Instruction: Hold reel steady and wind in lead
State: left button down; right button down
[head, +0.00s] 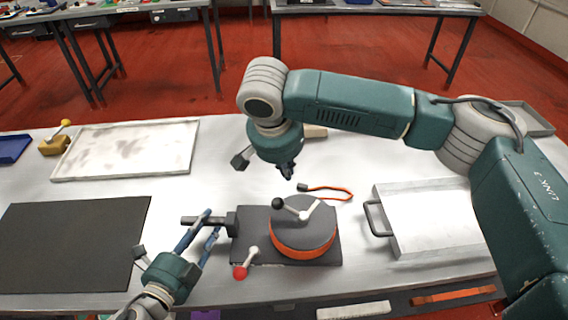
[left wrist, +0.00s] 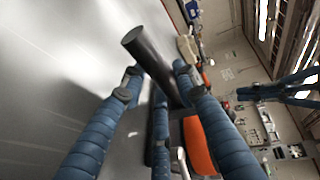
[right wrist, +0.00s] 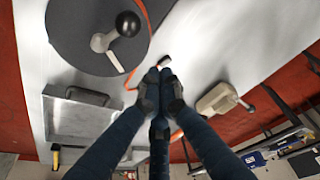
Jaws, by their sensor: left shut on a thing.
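The reel (head: 302,228) has a grey top, an orange side and a crank with a black knob (head: 278,203). It sits on a dark base (head: 252,222) with a bar handle (head: 203,221) to the left. My left gripper (head: 210,224) is shut around this bar handle, which also shows between its fingers in the left wrist view (left wrist: 150,65). The orange lead (head: 330,189) lies curved behind the reel, its dark end plug (head: 302,187) on the table. My right gripper (head: 287,172) is above the table near the plug, fingers together and empty. The plug shows just beyond its fingertips (right wrist: 163,61).
A red-knobbed lever (head: 246,263) stands at the base's front left. A metal tray (head: 398,242) with a handle is to the right. A black mat (head: 75,245) and a whitish tray (head: 125,148) lie left. A beige block (head: 316,131) is behind my right gripper.

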jog(key=shift+s+a+f, duration=0.2)
jog(key=shift+s+f, duration=0.15)
jog(key=shift+f, duration=0.25)
jog(key=shift+s+a+f, duration=0.25)
jog(key=shift+s+f, duration=0.1)
jog(key=shift+f, duration=0.3)
jog(key=shift+s+a+f, duration=0.2)
jog(key=shift+s+f, duration=0.15)
jog(key=shift+f, duration=0.25)
jog(key=shift+s+a+n, duration=0.15)
jog(key=shift+s+n, duration=0.05)
jog(key=shift+n, duration=0.6)
jog(key=shift+s+a+n+y, duration=0.15)
jog(key=shift+n+y, duration=0.25)
jog(key=shift+n, duration=0.1)
